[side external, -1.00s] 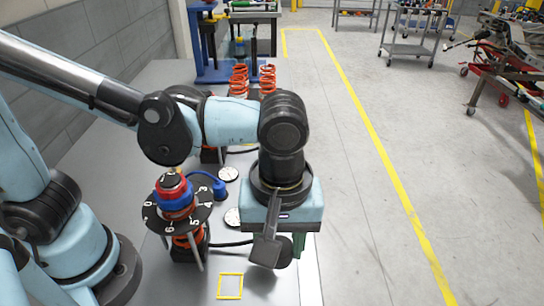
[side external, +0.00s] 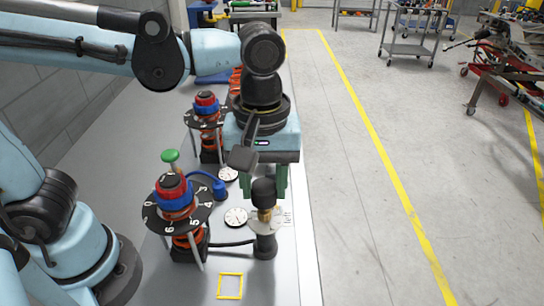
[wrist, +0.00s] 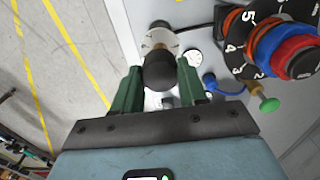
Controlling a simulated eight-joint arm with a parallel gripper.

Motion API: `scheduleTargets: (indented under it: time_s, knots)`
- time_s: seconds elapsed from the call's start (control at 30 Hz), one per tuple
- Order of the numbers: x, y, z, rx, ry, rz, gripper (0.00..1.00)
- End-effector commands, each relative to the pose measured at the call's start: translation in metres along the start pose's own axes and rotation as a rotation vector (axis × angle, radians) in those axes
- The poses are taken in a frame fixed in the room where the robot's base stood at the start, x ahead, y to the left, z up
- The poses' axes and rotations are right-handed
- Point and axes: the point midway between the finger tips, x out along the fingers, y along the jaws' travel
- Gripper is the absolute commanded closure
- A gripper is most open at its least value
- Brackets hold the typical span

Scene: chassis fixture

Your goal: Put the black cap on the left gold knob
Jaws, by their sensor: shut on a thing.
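The black cap (side external: 264,189) is a dark rounded piece between the green fingers of my gripper (side external: 267,194), which is shut on it. Below the cap is a gold knob (side external: 265,214) on a post with a round grey plate and a black base (side external: 264,245). The cap looks in line with the gold knob; I cannot tell whether it is seated or just above. In the wrist view the cap (wrist: 160,72) fills the gap between the fingers, with a bit of the gold knob (wrist: 159,46) behind it. No second gold knob is visible.
A numbered dial tower (side external: 178,215) with red and blue rings stands left of the post, with a green-topped lever (side external: 170,157). A similar tower (side external: 206,115) stands behind. A white gauge (side external: 236,217) lies between.

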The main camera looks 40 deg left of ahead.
Motion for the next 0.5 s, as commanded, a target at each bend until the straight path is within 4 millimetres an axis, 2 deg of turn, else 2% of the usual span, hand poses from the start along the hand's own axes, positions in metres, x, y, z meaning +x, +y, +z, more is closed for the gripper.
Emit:
scheduleTargets:
  time_s: [0.2, 0.5]
  knots:
    - [0.0086, -0.0001, 0.0003, 0.000, 0.000, 0.000, 0.86]
    - [0.0092, -0.0001, 0.0004, 0.000, 0.000, 0.000, 0.86]
